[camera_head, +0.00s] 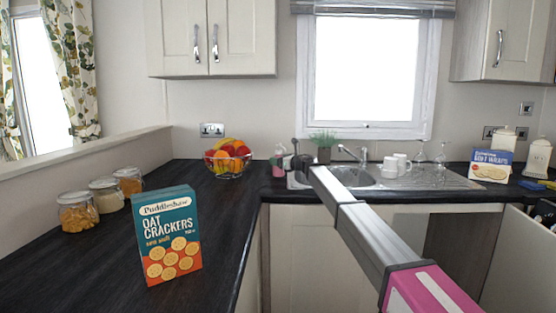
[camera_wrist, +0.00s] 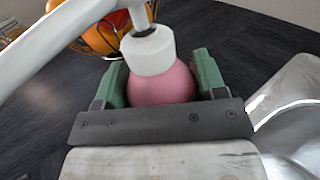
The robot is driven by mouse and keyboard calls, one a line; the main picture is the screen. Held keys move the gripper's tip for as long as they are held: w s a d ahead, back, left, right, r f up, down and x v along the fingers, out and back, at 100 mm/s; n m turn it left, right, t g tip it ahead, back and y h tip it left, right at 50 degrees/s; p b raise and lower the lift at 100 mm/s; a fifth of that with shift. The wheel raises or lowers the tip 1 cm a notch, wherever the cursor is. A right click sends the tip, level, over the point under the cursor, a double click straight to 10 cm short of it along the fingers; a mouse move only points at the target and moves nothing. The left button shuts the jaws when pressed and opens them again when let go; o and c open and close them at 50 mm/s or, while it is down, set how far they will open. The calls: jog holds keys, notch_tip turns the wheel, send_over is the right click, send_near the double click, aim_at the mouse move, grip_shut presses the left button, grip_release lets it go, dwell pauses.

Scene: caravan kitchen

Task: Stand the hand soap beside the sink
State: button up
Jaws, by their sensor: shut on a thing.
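The hand soap is a pink bottle (camera_head: 279,167) with a pale pump top, upright at the left end of the sink in the head view. In the wrist view the pink bottle (camera_wrist: 162,86) and its white collar sit between the green fingers of my gripper (camera_wrist: 162,76), which is shut on it. I cannot tell whether its base touches the worktop. The steel sink (camera_head: 355,177) has its bowl and tap to the right of the bottle. Its metal edge (camera_wrist: 290,105) shows at the right of the wrist view. My arm hides part of the sink's front.
A wire fruit bowl (camera_head: 228,163) stands left of the soap, and a potted plant (camera_head: 324,146) behind the sink. White cups (camera_head: 397,165) and glasses are on the drainer. An oat crackers box (camera_head: 167,237) and jars (camera_head: 104,194) stand on the left worktop.

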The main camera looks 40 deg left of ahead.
jog(key=shift+f, duration=0.5)
dwell(0.4)
jog(key=o, duration=1.2)
jog(key=shift+c, duration=0.2)
jog(key=shift+d, duration=0.1)
jog(key=d, duration=1)
jog(key=shift+d, duration=0.3)
